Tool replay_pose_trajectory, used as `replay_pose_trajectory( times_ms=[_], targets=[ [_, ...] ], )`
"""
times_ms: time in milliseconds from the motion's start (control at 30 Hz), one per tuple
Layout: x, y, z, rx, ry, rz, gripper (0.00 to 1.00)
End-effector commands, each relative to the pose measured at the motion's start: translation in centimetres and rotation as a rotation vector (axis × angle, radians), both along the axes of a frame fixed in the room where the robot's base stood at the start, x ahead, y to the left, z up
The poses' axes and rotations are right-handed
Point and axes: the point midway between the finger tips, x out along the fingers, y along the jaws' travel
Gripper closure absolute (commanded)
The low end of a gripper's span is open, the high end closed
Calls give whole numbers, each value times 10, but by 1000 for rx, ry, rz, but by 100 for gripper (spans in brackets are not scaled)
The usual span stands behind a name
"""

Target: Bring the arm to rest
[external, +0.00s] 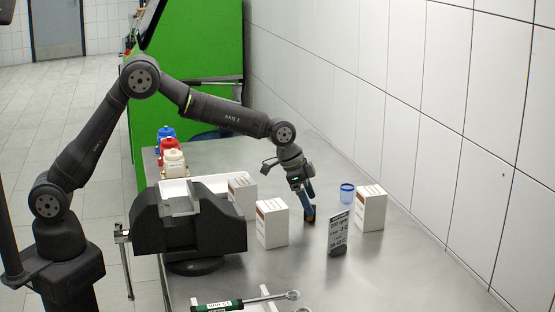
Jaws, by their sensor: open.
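My arm reaches from the left over the metal bench, bent at a high elbow. My gripper (309,213) points down over the bench, between a white box on its left and a dark upright sign on its right. The jaws are open. They look small and dark here, and I see nothing held between them. I cannot tell how far the fingertips are from the bench top.
Close by are a white box (272,224), a dark sign (339,233), a blue-rimmed cup (347,193) and another box (370,208). A black vise (188,226) stands nearer my base. Bottles (171,156) stand behind it. A wrench (293,295) lies in front. A tiled wall (440,130) bounds the right.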

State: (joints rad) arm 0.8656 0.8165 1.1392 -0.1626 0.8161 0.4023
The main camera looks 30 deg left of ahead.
Motion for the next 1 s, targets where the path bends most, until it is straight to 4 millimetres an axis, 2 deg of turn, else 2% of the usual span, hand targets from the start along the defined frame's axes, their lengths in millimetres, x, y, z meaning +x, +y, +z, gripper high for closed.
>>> replay_pose_trajectory(
  times_ms=[100,133,200,700,800,1000],
  targets=[
    [-1,1,-19,3,2,0,12],
    [-1,4,-18,1,0,0,12],
    [-3,8,0,-2,-2,-1,12],
    [-18,44,92,-2,-1,1,12],
    [-15,35,67,5,4,-1,12],
    [-9,21,30,3,3,-1,12]
  ],
)
